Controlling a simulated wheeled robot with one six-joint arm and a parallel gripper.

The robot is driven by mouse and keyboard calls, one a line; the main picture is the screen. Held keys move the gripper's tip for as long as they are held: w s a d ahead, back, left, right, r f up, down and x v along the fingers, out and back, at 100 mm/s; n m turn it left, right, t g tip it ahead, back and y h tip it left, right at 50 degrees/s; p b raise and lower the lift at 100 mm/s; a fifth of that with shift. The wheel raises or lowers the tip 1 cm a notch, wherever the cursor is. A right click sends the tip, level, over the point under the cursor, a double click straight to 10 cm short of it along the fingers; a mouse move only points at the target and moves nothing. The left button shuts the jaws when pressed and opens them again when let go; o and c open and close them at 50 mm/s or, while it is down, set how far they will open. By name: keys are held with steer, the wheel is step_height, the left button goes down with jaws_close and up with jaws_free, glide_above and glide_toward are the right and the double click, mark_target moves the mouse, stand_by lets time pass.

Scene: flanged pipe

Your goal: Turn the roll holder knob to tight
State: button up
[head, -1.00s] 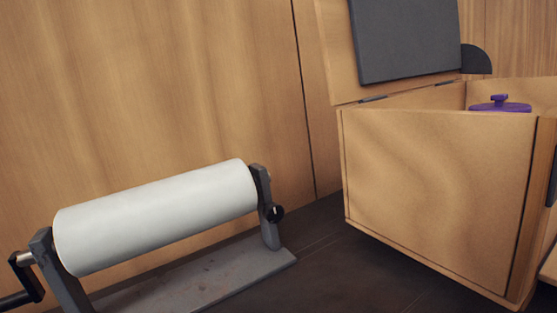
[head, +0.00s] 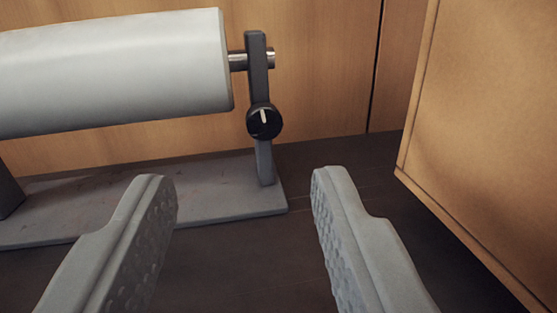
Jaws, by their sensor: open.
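The roll holder knob (head: 264,122) is a round black dial with a white pointer line that stands nearly upright, tipped slightly left. It sits on the right upright post (head: 257,75) of the roll holder. The white roll (head: 115,72) lies to its left on a metal axle. My gripper (head: 240,180) is open and empty, its two grey fingers spread in the lower part of the view. The knob shows beyond and above the fingertips, between them sideways, with no contact visible. No tight or loose marking is readable.
The holder's grey base plate (head: 225,200) lies on the dark floor surface (head: 400,225). A wooden box (head: 490,130) stands close on the right. A wooden panel (head: 320,65) is behind the holder. Dark surface is clear between the base plate and the box.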

step_height(320, 180, down, 4)
steer(key=w+d+y, duration=0.1)
steer(key=d+y, duration=0.1)
steer(key=d, duration=0.1)
steer(key=g, duration=0.1)
glide_toward(265, 125)
steer(key=x, duration=0.8)
steer(key=shift+w, duration=0.3)
steer(key=c, duration=0.7)
